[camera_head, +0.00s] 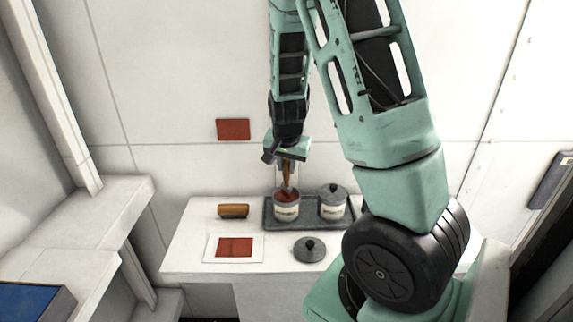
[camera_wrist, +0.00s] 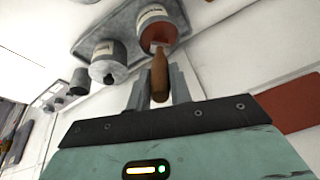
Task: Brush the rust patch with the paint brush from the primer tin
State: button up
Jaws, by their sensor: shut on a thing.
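My gripper (camera_head: 287,160) is shut on the brown handle of the paint brush (camera_head: 287,174), above the open primer tin (camera_head: 286,211). The brush points down into the tin's mouth; its bristles are hidden. The tin holds red-brown primer and stands on a dark tray. The wrist view shows the brush handle (camera_wrist: 159,78) between my fingers, with the tin (camera_wrist: 156,28) beyond. A red-brown patch (camera_head: 233,129) is on the white wall, left of my gripper; it also shows in the wrist view (camera_wrist: 290,103). Another red-brown square (camera_head: 235,247) lies on a white sheet on the counter.
A lidded grey tin (camera_head: 333,204) stands right of the primer tin on the tray (camera_head: 310,222). A loose dark lid (camera_head: 309,249) lies in front. A brown cylinder (camera_head: 233,211) lies left of the tray. The wall between patch and gripper is clear.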

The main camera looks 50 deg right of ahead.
jog(key=shift+r+p, duration=2.9)
jog(key=shift+r, duration=0.5)
jog(key=shift+f, duration=0.1)
